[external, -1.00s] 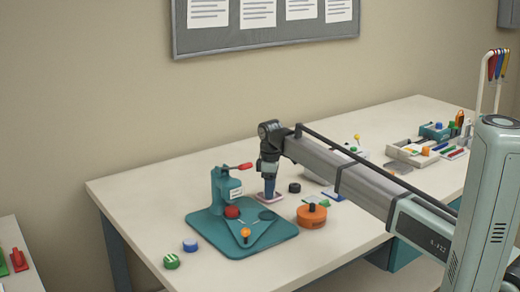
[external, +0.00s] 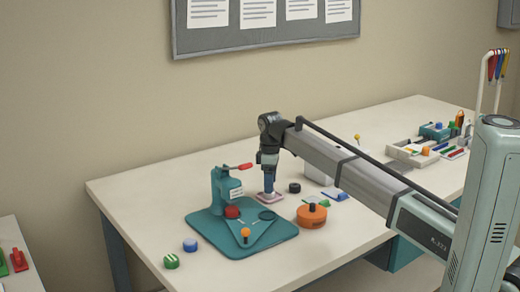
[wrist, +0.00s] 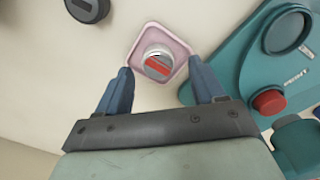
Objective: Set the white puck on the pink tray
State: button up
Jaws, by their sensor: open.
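The white puck (wrist: 154,53), with a red band across its top, sits on the pink tray (wrist: 176,38) in the wrist view. The tray (external: 277,200) lies on the table just behind the teal press base in the external view. My gripper (wrist: 160,67) is open, its two blue fingers apart on either side of the puck with visible gaps. In the external view my gripper (external: 269,190) points down just above the tray, and the puck is too small or hidden to make out there.
The teal press (external: 222,190) with a red knob stands close to the tray. A black puck (external: 294,187) and an orange round block (external: 311,217) are nearby. Blue (external: 190,245) and green (external: 171,261) pucks lie front left. The table's front right is clear.

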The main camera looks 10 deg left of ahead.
notch_tip(320, 180, up, 10)
jog(key=shift+f, duration=0.25)
dwell(0.6)
